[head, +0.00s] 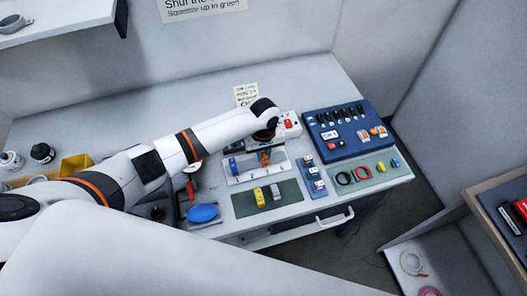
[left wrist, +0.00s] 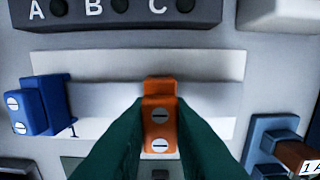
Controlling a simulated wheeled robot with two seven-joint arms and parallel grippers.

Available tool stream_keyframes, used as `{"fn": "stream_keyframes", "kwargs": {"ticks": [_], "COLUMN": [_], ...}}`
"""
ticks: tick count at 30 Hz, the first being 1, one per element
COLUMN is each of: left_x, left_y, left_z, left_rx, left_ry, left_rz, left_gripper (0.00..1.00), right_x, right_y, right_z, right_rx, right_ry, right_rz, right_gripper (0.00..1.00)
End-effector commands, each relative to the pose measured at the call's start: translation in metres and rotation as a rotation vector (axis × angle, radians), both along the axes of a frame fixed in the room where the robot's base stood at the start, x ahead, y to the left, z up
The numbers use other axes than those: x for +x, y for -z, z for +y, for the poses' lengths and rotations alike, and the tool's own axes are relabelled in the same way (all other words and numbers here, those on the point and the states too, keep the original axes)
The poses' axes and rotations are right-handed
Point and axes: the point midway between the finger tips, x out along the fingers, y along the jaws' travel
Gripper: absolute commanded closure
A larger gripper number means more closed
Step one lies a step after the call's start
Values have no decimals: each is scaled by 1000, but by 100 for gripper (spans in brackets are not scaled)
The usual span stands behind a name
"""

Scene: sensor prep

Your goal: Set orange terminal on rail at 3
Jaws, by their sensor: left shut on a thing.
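The orange terminal (head: 264,158) is upright between the green fingers of my left gripper (left wrist: 160,135), which is shut on it. In the left wrist view the orange terminal (left wrist: 159,112) shows two slotted screws and overlaps the pale rail (left wrist: 95,98). I cannot tell whether it touches the rail or hovers just above it. In the head view the rail's plate (head: 243,179) carries small position numbers, and the orange terminal is right of its middle. A blue terminal (left wrist: 38,105) sits at the rail's left end. My right gripper is not in view.
A grey block marked A, B, C (left wrist: 135,12) stands behind the rail. A green mat (head: 288,191) in front holds yellow and grey terminals. A blue panel (head: 350,148) and a blue-based module (head: 312,178) stand right. The rail's right part is bare.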

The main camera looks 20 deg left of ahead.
Motion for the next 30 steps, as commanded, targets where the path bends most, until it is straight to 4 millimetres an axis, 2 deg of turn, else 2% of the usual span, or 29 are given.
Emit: {"fn": "stream_keyframes", "kwargs": {"ticks": [25, 26, 30], "left_x": [0, 0, 0], "left_y": [2, 2, 2], "left_z": [0, 0, 0], "left_rx": [1, 1, 1], "left_ry": [-1, -1, -1], "left_rz": [-1, -1, -1], "left_gripper": [99, 77, 57], "right_x": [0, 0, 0], "right_y": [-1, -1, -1], "right_z": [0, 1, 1], "right_rx": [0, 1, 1], "right_ry": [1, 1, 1], "right_rz": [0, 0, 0], "right_gripper": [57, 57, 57]}}
